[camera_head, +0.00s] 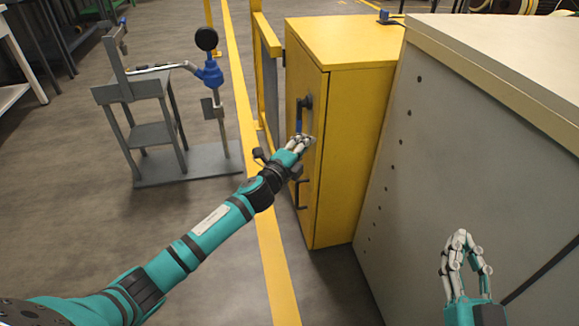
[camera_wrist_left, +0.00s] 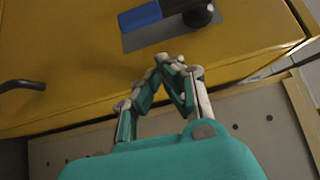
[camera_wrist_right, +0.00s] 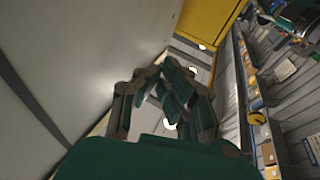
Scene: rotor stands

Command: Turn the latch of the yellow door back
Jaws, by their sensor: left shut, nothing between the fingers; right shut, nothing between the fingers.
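The yellow door (camera_head: 313,213) is the narrow front of a yellow cabinet and looks shut. Its latch (camera_head: 300,119) has a dark pivot and a blue lever that hangs down in the head view. In the left wrist view the blue lever (camera_wrist_left: 140,17) lies across a grey plate. My left gripper (camera_head: 302,141) is shut and empty by the lever's lower end; its tips (camera_wrist_left: 172,62) show apart from the lever in the left wrist view. My right gripper (camera_head: 461,237) is shut and empty, away from the door; it also shows in the right wrist view (camera_wrist_right: 167,68).
A black door handle (camera_head: 298,195) sits below the latch. A large grey cabinet (camera_head: 450,150) stands right of the yellow one. A grey stand (camera_head: 190,165) with a blue clamp is at the left. Yellow rails (camera_head: 268,70) rise behind the door. The floor between is clear.

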